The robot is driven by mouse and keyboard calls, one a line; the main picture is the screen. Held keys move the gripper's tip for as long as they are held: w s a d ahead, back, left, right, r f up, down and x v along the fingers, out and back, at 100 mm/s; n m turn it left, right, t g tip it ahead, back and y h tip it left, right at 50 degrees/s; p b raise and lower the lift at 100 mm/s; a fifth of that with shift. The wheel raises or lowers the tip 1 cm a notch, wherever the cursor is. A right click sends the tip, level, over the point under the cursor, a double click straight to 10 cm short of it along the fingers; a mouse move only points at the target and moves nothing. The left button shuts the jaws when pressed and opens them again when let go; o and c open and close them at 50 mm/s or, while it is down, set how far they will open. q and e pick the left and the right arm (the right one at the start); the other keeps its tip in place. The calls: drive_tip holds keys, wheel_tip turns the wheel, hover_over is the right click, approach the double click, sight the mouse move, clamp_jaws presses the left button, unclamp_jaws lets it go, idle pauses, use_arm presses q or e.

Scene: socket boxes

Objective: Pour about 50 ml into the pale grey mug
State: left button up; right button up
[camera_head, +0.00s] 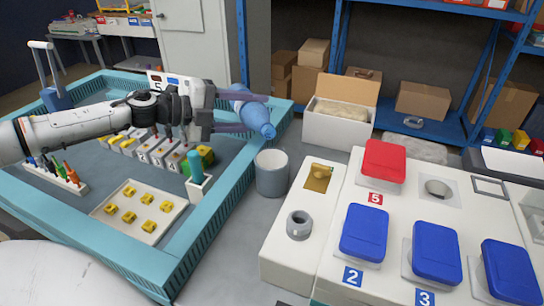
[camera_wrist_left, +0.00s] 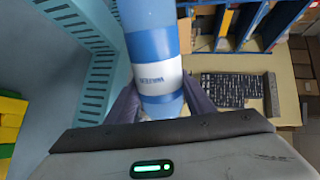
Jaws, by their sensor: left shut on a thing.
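The pale grey mug (camera_head: 272,178) stands upright on the grey surface, just right of the teal tray wall. My left gripper (camera_head: 250,112) comes in from the left and is shut on a blue bottle (camera_head: 262,124). The bottle is tilted, with its lower right end above and slightly left of the mug in the head view, apart from it. The left wrist view shows the bottle (camera_wrist_left: 158,82) between the dark fingers, with a white label band. No liquid stream shows, and the mug's inside is hard to make out. My right gripper is out of view.
A teal-walled tray (camera_head: 205,222) at left holds a yellow-piece board (camera_head: 138,212), a pen rack (camera_head: 62,180) and several blocks. Right of the mug is a white panel (camera_head: 328,252) with a grey ring (camera_head: 299,225), blue boxes and a red box (camera_head: 384,160). An open carton (camera_head: 337,128) stands behind.

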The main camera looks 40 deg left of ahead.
use_arm(q)
drive_tip(key=shift+r, duration=0.1)
drive_tip(key=shift+a, duration=0.2)
drive_tip(key=shift+w+a, duration=0.25)
drive_tip(key=shift+a, duration=0.05)
idle(0.3)
drive_tip(key=shift+m, duration=0.3)
drive_tip(key=shift+w+a+p, duration=0.1)
drive_tip(key=shift+p, duration=0.25)
idle(0.7)
idle(0.5)
